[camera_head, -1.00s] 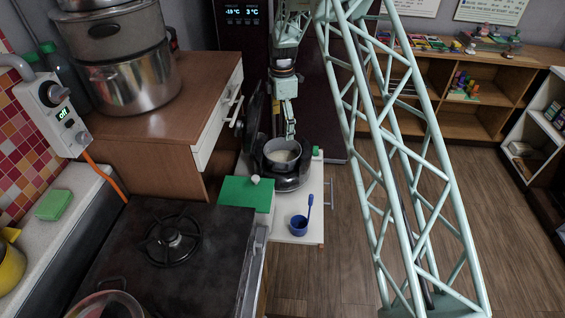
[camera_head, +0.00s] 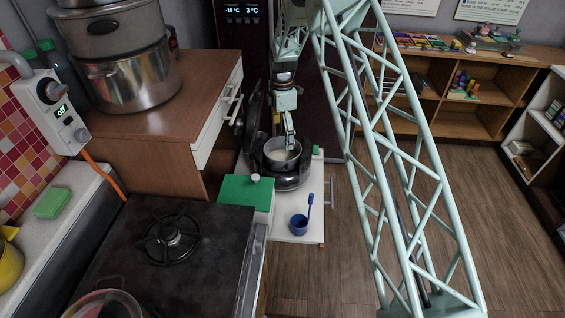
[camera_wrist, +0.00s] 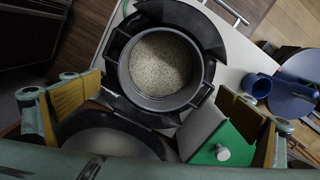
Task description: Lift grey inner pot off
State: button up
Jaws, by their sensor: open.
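The grey inner pot (camera_head: 270,160) sits in a dark rice cooker (camera_head: 290,183) with its lid raised. Pale grains lie inside the pot. In the wrist view the round pot (camera_wrist: 160,103) is seen from above, ahead of my fingers, with the cooker's dark rim (camera_wrist: 212,45) around it. My gripper (camera_head: 290,146) points down over the pot, close to its far rim in the head view. In the wrist view my gripper (camera_wrist: 160,90) is open, its yellow-padded fingers wide apart with nothing held between them. I cannot tell whether a finger touches the pot.
A green-topped box (camera_head: 246,193) and a blue cup (camera_head: 299,224) with a blue utensil stand in front of the cooker on the white surface (camera_head: 310,172). A stove (camera_head: 172,240) is at the front left. A wooden cabinet (camera_head: 170,105) with stacked pots stands left. Open floor lies right.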

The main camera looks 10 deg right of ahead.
jog(key=shift+f, duration=1.45)
jog(key=shift+s+f+b, duration=0.1)
jog(key=shift+f+b, duration=0.6)
jog(key=shift+f, duration=1.85)
jog(key=shift+c, duration=0.5)
jog(key=c, duration=1.4)
jog(key=shift+s, duration=0.1)
